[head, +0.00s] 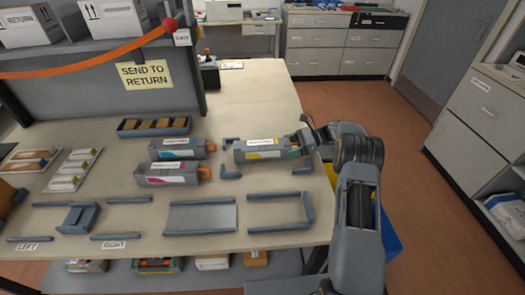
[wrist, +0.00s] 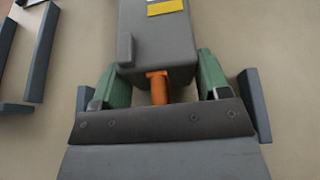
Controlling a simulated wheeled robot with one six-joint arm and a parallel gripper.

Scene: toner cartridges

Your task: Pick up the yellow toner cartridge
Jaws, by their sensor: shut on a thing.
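The yellow toner cartridge (head: 262,150) is a grey box with a white label and a yellow mark, on the right part of the table in the head view. In the wrist view its grey body (wrist: 155,42) with the yellow patch reaches up from between my fingers. My gripper (head: 302,145) is at the cartridge's right end; in the wrist view its green fingers (wrist: 157,85) stand on either side of the cartridge's end, around an orange handle (wrist: 158,88). I cannot tell whether the cartridge is clear of the table.
A cyan-marked cartridge (head: 177,148) and a magenta-marked cartridge (head: 172,174) lie to the left. Low grey corner rails (head: 231,175) lie close to the yellow cartridge. A grey flat tray (head: 202,217) and a U-shaped frame (head: 281,228) are at the front. The table's back right is clear.

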